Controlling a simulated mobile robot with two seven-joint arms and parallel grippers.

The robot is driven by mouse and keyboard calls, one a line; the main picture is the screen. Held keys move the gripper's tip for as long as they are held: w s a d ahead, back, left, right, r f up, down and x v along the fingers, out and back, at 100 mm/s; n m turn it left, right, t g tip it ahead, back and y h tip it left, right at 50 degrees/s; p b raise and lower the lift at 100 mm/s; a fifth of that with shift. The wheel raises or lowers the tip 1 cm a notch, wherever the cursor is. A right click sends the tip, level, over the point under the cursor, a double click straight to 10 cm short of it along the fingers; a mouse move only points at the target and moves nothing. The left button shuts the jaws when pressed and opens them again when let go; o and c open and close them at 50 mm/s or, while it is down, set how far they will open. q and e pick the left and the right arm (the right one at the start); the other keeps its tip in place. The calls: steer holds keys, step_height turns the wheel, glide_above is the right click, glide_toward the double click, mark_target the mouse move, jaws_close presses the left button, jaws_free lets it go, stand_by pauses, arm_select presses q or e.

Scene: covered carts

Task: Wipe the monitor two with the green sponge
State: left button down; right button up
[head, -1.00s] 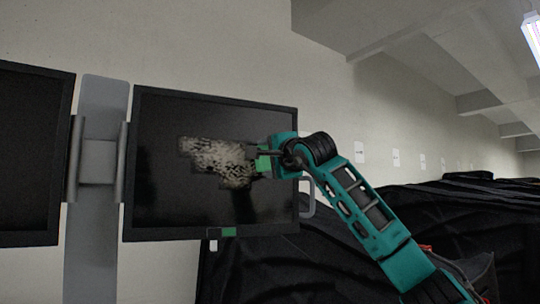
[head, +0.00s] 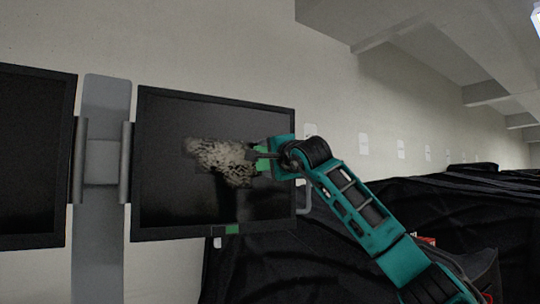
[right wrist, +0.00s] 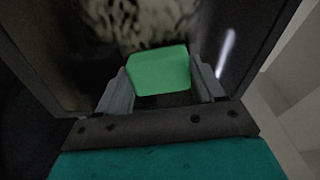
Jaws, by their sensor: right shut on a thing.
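A monitor (head: 165,130) with a dark screen stands right of the grey post in the head view, with a pale speckled smudge (head: 220,158) in the middle of its screen. My right gripper (head: 265,157) is in front of the right part of this screen. It is shut on the green sponge (right wrist: 158,72), which shows between the fingers in the right wrist view. The sponge is at the right edge of the smudge; I cannot tell if it touches the screen. A second dark monitor (head: 30,150) is cut off at the left edge. My left gripper is not in view.
A grey post (head: 95,230) stands between the two monitors. A small green label (head: 232,229) is on the lower frame of the right monitor. Black-covered carts (head: 450,215) fill the lower right. A pale wall is behind.

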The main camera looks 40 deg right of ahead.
steer(key=shift+p+x, duration=1)
steer(key=shift+x, duration=0.2)
steer(key=shift+s+a+f, duration=0.1)
steer(key=shift+a+f, duration=0.05)
steer(key=shift+f, duration=0.05)
steer(key=shift+s+a+b, duration=0.15)
steer(key=shift+s+b, duration=0.2)
steer(key=shift+b, duration=0.25)
steer(key=b+v, duration=0.3)
steer(key=v, duration=0.4)
steer(key=shift+r, duration=0.35)
